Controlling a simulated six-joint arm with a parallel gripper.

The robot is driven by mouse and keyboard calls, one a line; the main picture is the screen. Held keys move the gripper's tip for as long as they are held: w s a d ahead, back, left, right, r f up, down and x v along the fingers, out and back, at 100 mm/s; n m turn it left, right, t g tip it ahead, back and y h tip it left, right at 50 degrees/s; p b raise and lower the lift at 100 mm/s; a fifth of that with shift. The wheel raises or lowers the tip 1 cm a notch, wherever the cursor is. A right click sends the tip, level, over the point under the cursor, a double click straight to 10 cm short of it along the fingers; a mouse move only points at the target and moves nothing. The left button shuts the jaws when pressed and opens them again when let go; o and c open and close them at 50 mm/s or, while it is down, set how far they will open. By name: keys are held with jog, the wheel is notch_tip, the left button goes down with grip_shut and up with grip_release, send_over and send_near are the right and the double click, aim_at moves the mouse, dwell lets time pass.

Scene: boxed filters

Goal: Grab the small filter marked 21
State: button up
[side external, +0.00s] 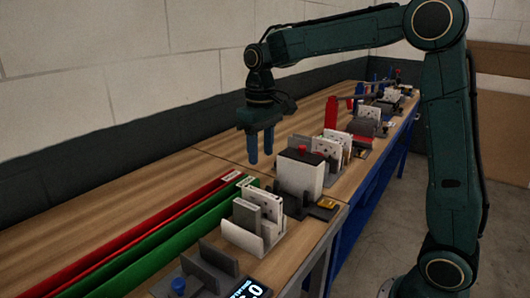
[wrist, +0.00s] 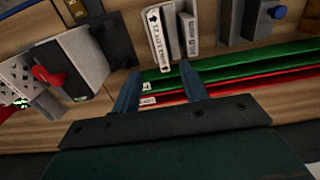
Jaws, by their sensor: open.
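In the wrist view, a white filter box (wrist: 161,38) has dark print along its edge that appears to read 21, upside down in the picture. It stands in a holder beside another slim light box (wrist: 189,32). In the side external view, the holder with pale boxes (side external: 262,203) stands near the front of the bench; their print is too small to read. My gripper (side external: 261,158) is open and empty, pointing down above the bench, higher than the holder and apart from it. In the wrist view, its two fingers (wrist: 159,75) lie just below the marked box, with nothing between them.
A white block with a red knob (side external: 300,170) stands next to the holder. Long green (side external: 150,235) and red (side external: 130,228) strips run along the bench. A grey holder with a blue knob (side external: 205,265) is nearer the camera. More boxes and holders (side external: 335,148) stand farther back.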

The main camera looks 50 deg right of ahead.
aim_at(261, 192)
jog(key=shift+f, duration=4.15)
jog(key=shift+f, duration=0.1)
jog(key=shift+f, duration=2.5)
jog(key=shift+c, duration=0.2)
grip_shut()
